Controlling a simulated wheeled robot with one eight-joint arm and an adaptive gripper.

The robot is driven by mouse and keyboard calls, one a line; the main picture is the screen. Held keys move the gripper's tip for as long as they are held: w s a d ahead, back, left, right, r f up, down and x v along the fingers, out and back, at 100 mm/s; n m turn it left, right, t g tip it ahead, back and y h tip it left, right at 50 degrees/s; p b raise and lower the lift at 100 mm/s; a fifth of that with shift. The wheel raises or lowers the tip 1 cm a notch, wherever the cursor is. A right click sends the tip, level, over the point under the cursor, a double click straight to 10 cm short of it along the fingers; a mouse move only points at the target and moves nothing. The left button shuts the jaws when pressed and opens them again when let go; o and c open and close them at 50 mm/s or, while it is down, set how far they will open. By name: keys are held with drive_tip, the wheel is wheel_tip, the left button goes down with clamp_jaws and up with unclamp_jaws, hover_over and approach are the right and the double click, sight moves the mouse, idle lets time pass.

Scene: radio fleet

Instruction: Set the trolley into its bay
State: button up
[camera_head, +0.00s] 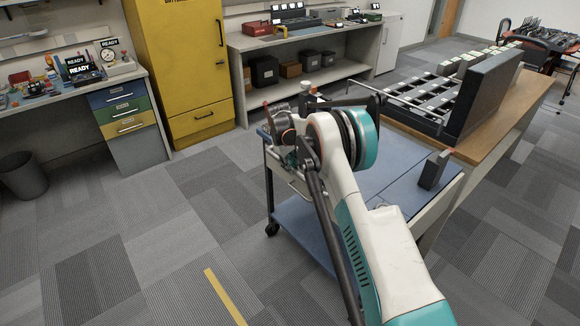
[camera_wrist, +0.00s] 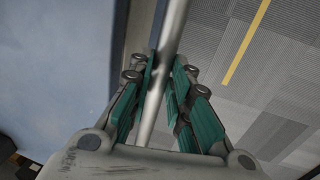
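The trolley (camera_head: 395,178) has a blue top, a blue lower shelf and dark casters, and stands in the middle right of the head view, partly hidden behind my arm. Its blue top also fills the left of the wrist view (camera_wrist: 55,75). My gripper (camera_wrist: 165,62) is at the trolley's near left end, with its green-padded fingers on both sides of the grey handle tube (camera_wrist: 171,28). The fingertips meet the tube closely and look shut on it. A yellow floor strip (camera_head: 225,297) lies left of the trolley; I cannot tell whether it marks the bay.
A wooden-edged bench (camera_head: 510,128) with a rack stands close behind the trolley to the right. A yellow cabinet (camera_head: 183,70), a grey shelf bench (camera_head: 240,43) and a drawer desk (camera_head: 138,145) line the back. A bin (camera_head: 22,177) stands at far left. The left carpet is clear.

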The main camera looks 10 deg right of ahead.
drive_tip(key=o, duration=0.4)
drive_tip(key=shift+o, duration=0.2)
wheel_tip(320, 180, up, 12)
drive_tip(key=s+a, duration=0.1)
drive_tip(key=a, duration=0.1)
drive_tip(key=shift+f, duration=0.15)
